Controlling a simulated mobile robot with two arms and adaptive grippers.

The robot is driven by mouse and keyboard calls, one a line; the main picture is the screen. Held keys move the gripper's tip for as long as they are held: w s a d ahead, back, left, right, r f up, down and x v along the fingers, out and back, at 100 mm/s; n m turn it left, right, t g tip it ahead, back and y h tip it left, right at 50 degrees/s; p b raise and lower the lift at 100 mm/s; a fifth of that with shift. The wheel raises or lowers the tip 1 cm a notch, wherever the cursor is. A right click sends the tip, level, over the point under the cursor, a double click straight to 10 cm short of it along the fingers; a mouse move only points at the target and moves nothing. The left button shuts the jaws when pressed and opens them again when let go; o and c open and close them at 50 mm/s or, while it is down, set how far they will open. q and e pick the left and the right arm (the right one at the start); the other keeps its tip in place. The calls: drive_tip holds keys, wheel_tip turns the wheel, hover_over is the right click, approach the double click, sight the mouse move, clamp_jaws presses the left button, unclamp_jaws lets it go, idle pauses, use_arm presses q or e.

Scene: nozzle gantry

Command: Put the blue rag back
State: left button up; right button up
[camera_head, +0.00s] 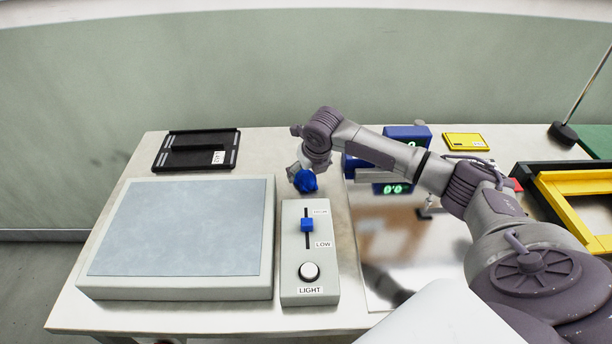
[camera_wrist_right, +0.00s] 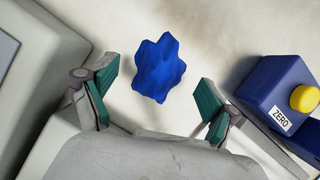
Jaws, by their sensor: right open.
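The blue rag (camera_head: 306,182) is a small crumpled bundle on the white table, just behind the control box with the LIGHT button. In the right wrist view the rag (camera_wrist_right: 158,68) lies ahead of my right gripper (camera_wrist_right: 154,96), roughly centred between its two spread green-padded fingers. The gripper is open, and neither finger touches the rag in that view. In the head view my right gripper (camera_head: 303,167) hangs just above and behind the rag, its fingers partly hidden. My left gripper is not in view.
The control box (camera_head: 292,285) with a blue slider stands in front, beside a large grey panel (camera_head: 110,283). A blue device with a green display (camera_head: 391,188) stands to the right; its yellow button (camera_wrist_right: 304,98) shows in the wrist view. A black tray (camera_head: 168,157) lies back left.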

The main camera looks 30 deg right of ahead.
drive_tip(key=v, duration=0.9)
drive_tip(key=shift+r, duration=0.3)
drive_tip(key=shift+s, duration=0.1)
